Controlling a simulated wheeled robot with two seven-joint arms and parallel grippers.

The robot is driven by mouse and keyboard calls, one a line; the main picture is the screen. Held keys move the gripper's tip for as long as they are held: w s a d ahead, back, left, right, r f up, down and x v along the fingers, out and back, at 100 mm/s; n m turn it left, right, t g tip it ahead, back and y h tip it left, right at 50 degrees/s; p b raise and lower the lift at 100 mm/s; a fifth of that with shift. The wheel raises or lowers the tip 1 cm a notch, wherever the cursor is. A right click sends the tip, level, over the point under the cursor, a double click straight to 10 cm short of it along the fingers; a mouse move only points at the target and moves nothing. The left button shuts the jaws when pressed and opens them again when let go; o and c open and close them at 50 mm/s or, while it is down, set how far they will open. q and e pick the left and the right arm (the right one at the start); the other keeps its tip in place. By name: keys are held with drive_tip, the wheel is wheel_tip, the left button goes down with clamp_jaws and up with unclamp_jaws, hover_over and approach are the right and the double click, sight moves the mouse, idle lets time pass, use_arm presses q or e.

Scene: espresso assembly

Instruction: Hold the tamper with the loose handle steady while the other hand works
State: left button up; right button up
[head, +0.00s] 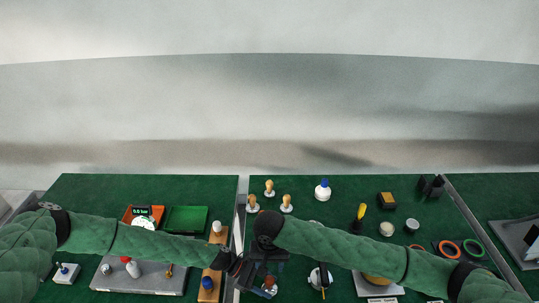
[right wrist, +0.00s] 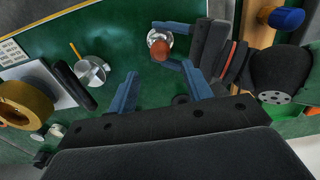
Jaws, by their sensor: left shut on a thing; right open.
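The tamper (head: 269,284) has a red-brown handle and a round silver base. It shows near the bottom middle of the head view and at the top of the right wrist view (right wrist: 159,48). My left gripper (head: 260,286) is shut on it, with blue fingers on both sides of it in the right wrist view (right wrist: 175,45). My right gripper (head: 272,266) is open and empty. In the right wrist view its blue fingers (right wrist: 160,72) are spread, with the tamper beyond their tips. I cannot tell how the handle sits on the base.
Wooden-handled pieces (head: 286,204) and a white bottle with a blue cap (head: 322,190) stand behind my right arm. A silver round part (right wrist: 90,72) and a gold ring (right wrist: 25,103) lie left in the right wrist view. A green tray (head: 186,219) is behind my left arm.

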sight(269, 278)
drive_tip(key=shift+r, duration=1.4)
drive_tip(key=shift+c, duration=0.2)
drive_tip(key=shift+c, duration=0.3)
drive_tip(key=shift+d+f, duration=0.2)
drive_tip(key=shift+f, duration=0.85)
drive_tip(key=shift+a+f, duration=0.1)
drive_tip(key=shift+a, duration=0.1)
drive_tip(key=shift+f, duration=4.9)
